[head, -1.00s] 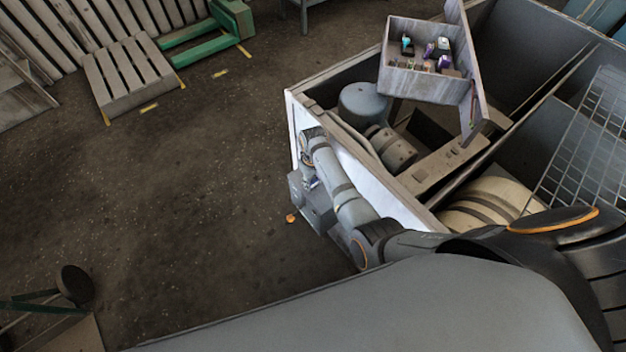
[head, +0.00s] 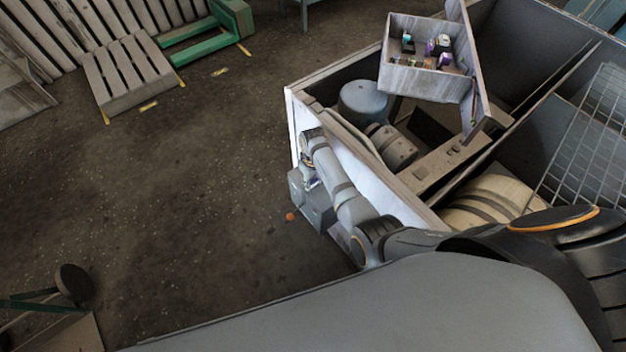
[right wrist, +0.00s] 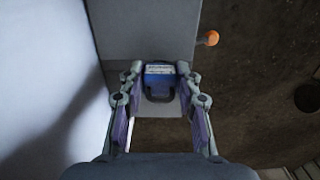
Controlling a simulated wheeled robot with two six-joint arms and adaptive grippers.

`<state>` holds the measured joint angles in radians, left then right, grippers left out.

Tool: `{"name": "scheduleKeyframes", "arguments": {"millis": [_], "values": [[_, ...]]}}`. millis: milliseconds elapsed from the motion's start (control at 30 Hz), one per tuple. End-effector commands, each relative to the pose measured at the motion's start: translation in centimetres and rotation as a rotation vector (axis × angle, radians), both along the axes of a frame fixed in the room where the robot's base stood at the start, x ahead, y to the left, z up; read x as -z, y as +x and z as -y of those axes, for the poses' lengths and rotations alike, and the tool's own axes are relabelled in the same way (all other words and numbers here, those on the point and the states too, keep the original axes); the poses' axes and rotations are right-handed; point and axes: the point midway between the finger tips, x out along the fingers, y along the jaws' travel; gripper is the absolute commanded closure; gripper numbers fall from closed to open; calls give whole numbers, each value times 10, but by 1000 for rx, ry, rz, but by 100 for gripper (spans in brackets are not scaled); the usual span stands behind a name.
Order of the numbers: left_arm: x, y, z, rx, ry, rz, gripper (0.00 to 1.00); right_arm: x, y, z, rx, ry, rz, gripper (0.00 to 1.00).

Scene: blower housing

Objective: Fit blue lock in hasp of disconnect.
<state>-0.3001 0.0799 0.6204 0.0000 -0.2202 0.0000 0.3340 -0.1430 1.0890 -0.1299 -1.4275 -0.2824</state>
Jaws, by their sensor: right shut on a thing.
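My right gripper (right wrist: 159,80) is shut on the blue lock (right wrist: 158,71), which has a pale label band. The lock's dark shackle (right wrist: 160,97) points toward the wrist camera. Behind the lock is the grey box of the disconnect (right wrist: 145,35), with an orange knob (right wrist: 208,39) at its right side. In the head view, the disconnect (head: 318,210) is on the outer side of the housing, and my right gripper (head: 311,182) is close to it. I cannot make out the hasp or whether the lock touches it. My left gripper is out of view.
The white housing wall (right wrist: 45,80) is close on the left in the right wrist view. In the head view, an open box of small items (head: 425,82) stands over the housing (head: 380,185).

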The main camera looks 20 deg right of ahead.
Motion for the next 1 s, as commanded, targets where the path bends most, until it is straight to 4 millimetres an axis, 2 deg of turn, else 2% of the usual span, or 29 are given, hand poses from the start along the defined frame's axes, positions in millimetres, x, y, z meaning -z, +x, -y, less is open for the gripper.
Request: {"name": "scheduleKeyframes", "arguments": {"millis": [467,500,667,1000], "values": [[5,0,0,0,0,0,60,10,0,0,0,0,0,87],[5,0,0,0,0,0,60,9,0,0,0,0,1,61],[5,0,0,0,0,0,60,9,0,0,0,0,0,40],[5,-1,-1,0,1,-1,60,6,0,0,0,0,0,40]]}}
